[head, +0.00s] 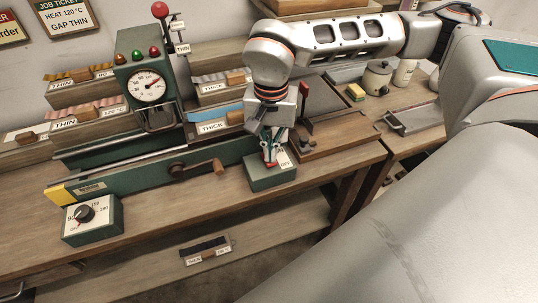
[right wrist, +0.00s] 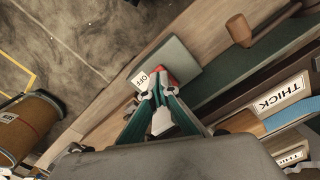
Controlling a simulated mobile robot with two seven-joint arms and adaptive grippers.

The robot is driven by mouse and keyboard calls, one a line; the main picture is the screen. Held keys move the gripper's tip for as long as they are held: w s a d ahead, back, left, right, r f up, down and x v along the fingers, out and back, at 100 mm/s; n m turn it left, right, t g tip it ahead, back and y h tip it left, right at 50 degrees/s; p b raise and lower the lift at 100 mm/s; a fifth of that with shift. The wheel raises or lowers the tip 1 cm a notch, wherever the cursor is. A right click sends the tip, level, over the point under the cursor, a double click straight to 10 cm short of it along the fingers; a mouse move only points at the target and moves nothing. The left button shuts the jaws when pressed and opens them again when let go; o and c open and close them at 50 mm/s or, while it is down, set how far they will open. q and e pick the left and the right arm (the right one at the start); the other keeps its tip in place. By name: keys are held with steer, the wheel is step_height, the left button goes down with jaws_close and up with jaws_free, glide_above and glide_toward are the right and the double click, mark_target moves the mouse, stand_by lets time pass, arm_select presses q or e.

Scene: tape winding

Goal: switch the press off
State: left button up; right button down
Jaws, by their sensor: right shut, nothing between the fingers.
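The press is a long green machine (head: 130,178) on the bench, with a round dial gauge (head: 148,85) and small coloured lamps above it. At its right end stands a green switch box (head: 262,183) with a red switch (head: 271,164) and a white OFF label (head: 285,163). My right gripper (head: 270,153) is shut and empty, pointing down at the red switch. In the right wrist view its fingertips (right wrist: 158,82) overlap the red switch (right wrist: 157,73), beside the OFF label (right wrist: 140,80). I cannot tell whether they touch it, and they partly hide the switch's position. My left gripper is not in view.
A dial box (head: 92,222) stands at the bench's front left. A crank with a wooden handle (head: 218,167) sticks out left of the switch box. Labelled tape shelves (head: 80,90) stand behind.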

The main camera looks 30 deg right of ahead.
steer(key=shift+f, duration=0.6)
stand_by(0.3)
steer(key=shift+r+p, duration=1.2)
steer(key=shift+r, duration=0.75)
steer(key=shift+r+p, duration=1.3)
steer(key=shift+r, duration=0.35)
steer(key=shift+f, duration=0.1)
